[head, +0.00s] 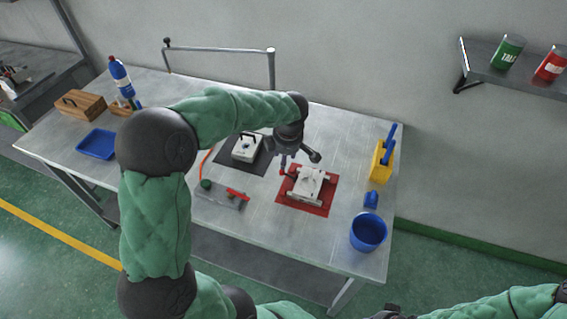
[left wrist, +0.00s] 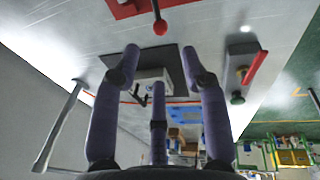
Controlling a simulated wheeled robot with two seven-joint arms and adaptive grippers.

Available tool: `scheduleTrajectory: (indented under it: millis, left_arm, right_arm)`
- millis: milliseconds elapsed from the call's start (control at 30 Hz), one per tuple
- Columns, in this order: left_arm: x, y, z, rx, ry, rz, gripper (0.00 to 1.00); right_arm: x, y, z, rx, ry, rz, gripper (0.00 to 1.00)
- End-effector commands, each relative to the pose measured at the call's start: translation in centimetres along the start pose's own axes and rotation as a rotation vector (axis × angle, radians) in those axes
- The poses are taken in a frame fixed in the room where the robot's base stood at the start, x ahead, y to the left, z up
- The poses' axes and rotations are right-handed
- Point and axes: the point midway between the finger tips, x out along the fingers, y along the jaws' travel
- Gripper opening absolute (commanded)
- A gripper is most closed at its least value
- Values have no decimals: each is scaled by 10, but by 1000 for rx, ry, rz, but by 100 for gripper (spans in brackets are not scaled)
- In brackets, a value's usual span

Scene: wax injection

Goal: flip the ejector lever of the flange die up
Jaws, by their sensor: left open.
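A pale block-shaped die (head: 309,184) sits on a red mat (head: 324,208). A red knob (left wrist: 160,27) on a thin dark rod sticks out from the red mat's side in the left wrist view. A second pale die (head: 247,148) with a black handle sits on a black mat (head: 262,165); it also shows in the left wrist view (left wrist: 150,84). I cannot tell which one is the flange die. My left gripper (head: 298,160) is open and empty above the table, between the two dies. Of my right gripper, only a dark part shows at the bottom edge.
A grey fixture with a red handle (head: 238,194) lies left of the red mat. A blue bucket (head: 368,232), a small blue item (head: 371,199) and a yellow holder (head: 381,163) stand on the right. A blue tray (head: 97,144) and a wooden box (head: 80,104) are at the left.

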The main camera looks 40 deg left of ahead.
Motion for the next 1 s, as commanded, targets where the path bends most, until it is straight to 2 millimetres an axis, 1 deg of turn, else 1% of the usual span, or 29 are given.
scheduleTrajectory:
  millis: [33,100,267,1000]
  left_arm:
    - [-8,0,0,1,0,2,44]
    - [-15,0,1,1,0,2,44]
    - [-25,0,0,0,0,1,44]
    - [-26,0,0,0,1,-1,44]
  right_arm:
    - [0,0,0,0,0,0,0]
    - [0,0,0,0,0,0,0]
    - [0,0,0,0,0,0,0]
    - [0,0,0,0,0,0,0]
